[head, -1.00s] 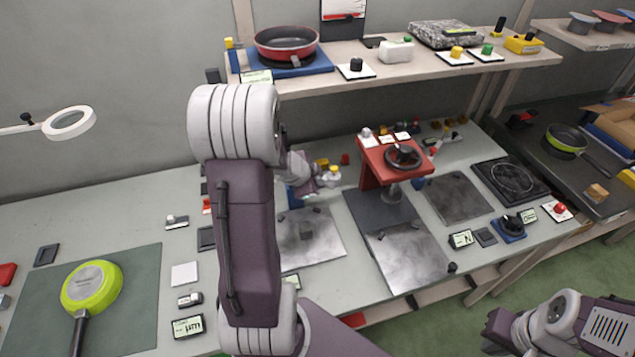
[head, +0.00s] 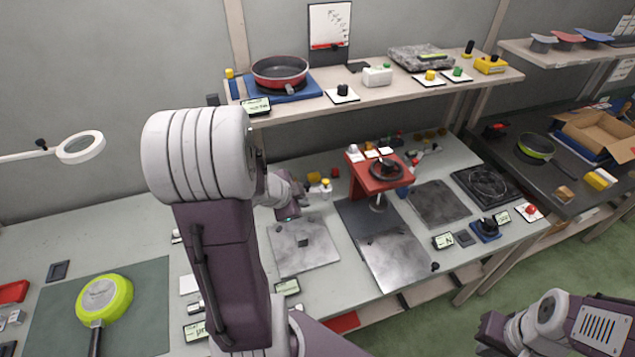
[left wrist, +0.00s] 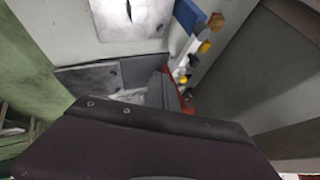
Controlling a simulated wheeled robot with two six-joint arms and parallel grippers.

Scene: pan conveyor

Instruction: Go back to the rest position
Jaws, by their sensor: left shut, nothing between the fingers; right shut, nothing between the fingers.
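My left arm rises in the middle of the head view and bends over the workbench. Its gripper (head: 289,211) hangs above the bench, near the back edge of a grey metal plate (head: 318,250), and is shut and empty. The fingertips are small and partly hidden by the arm. In the left wrist view my own dark arm link fills the bottom, and a grey metal plate (left wrist: 125,18) lies at the top. My right arm shows at the lower right of the head view, off the bench; its fingertips are not visible there.
A red press with a black handwheel (head: 378,178) stands right of the left gripper. A green pan (head: 104,298) lies upside down on a mat at the left. A red pan (head: 280,71) sits on the shelf above. A ring lamp (head: 80,147) juts in from the left wall.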

